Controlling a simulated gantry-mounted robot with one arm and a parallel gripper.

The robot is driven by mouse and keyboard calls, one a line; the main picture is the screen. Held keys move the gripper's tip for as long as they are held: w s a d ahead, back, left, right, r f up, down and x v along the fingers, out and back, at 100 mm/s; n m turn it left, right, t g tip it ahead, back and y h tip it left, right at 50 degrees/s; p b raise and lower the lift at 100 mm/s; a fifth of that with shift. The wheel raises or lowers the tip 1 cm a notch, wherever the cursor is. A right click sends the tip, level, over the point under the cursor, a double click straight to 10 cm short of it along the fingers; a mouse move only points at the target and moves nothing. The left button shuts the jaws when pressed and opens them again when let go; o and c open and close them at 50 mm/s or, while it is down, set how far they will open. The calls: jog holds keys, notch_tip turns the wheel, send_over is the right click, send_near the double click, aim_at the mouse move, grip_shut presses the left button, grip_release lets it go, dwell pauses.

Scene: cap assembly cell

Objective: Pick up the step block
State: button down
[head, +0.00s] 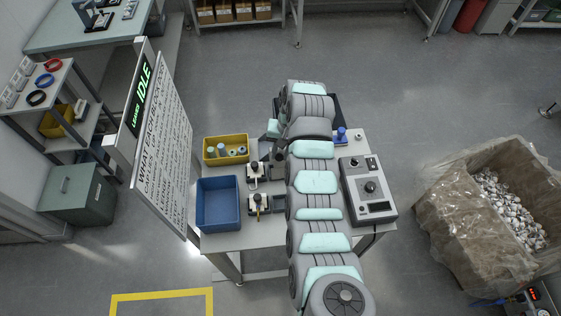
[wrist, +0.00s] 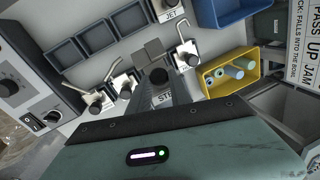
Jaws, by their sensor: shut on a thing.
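In the wrist view, my gripper (wrist: 163,88) reaches down over the table between its grey fingers. It is shut on the step block (wrist: 159,76), of which a dark round top shows between the fingers. A white label reading "STE" shows close to the gripper's body, its end hidden. Most of the block is hidden by the fingers and the gripper's body, so I cannot tell whether it still touches the table. In the head view my arm covers the gripper and the block.
Toggle clamps (wrist: 186,52) stand close around the gripper. A yellow bin (head: 226,160) with several cylinders and an empty-looking blue bin (head: 218,226) stand at the table's left. A control box (head: 368,190) stands at the right. A sign board (head: 165,145) rises beyond the left edge.

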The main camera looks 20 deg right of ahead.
notch_tip(320, 180, up, 12)
jog(key=p, duration=0.3)
jog(key=shift+f, duration=0.2)
dwell(1.1)
